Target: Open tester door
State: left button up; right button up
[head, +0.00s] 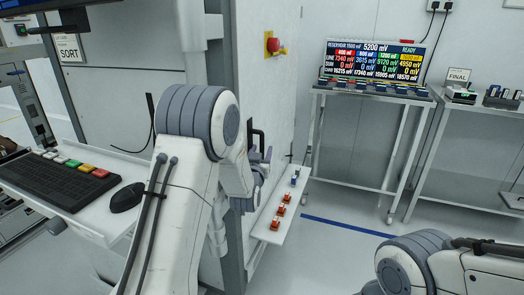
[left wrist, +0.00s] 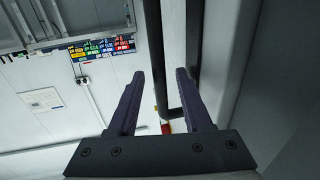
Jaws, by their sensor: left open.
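The tester (head: 268,85) is the tall white cabinet with a grey edge, right of centre in the head view. A black upright handle (head: 261,137) is on its face, partly hidden behind my left arm. My left gripper (head: 264,156) is at the handle, its purple fingers partly hidden by the wrist. In the left wrist view, my left gripper (left wrist: 160,75) is open, and the black handle bar (left wrist: 157,60) runs between the two fingers as seen. I cannot tell whether they touch. My right gripper is out of view; only part of my right arm shows.
A red stop button (head: 273,45) sits on the tester. A shelf with orange and blue pieces (head: 273,222) juts out below the handle. A keyboard (head: 60,184) and mouse (head: 127,197) lie at left. A display (head: 372,62) stands over a back table. Blue-taped floor is clear.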

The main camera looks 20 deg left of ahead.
pick_arm(q)
jog(key=shift+w+a, duration=0.1)
jog(key=shift+w, duration=0.5)
grip_shut()
dwell(1.1)
